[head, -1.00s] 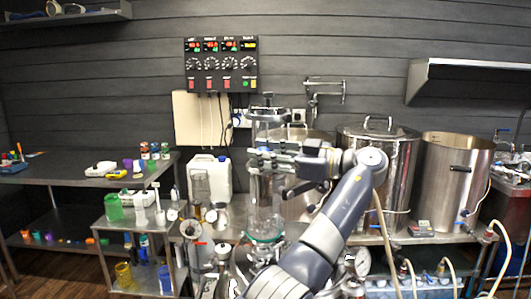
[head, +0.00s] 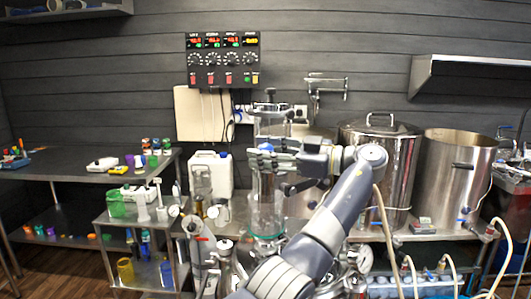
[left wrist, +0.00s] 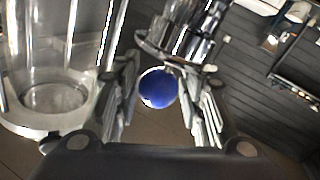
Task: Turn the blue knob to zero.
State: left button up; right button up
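The blue knob (left wrist: 158,88) shows in the left wrist view as a round blue face with a pale left edge. It lies between the two fingers of my left gripper (left wrist: 168,78), which are spread on either side of it. I see gaps beside the knob, so the fingers do not look closed on it. In the head view my left gripper (head: 264,154) points left, in front of the upper part of a glass column (head: 266,205). My right gripper is not in view.
A clear glass cylinder (left wrist: 55,60) stands close on the left in the wrist view. Steel kettles (head: 452,185) stand right of my arm. A control panel (head: 222,60) hangs on the wall. A white jug (head: 211,174) and a low cart (head: 125,225) are on the left.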

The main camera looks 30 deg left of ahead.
pick_arm(q)
jog(key=shift+d+r, duration=0.1)
jog(key=shift+d, duration=0.05)
jog(key=v, duration=0.7)
jog(key=shift+d, duration=0.1)
dwell(0.6)
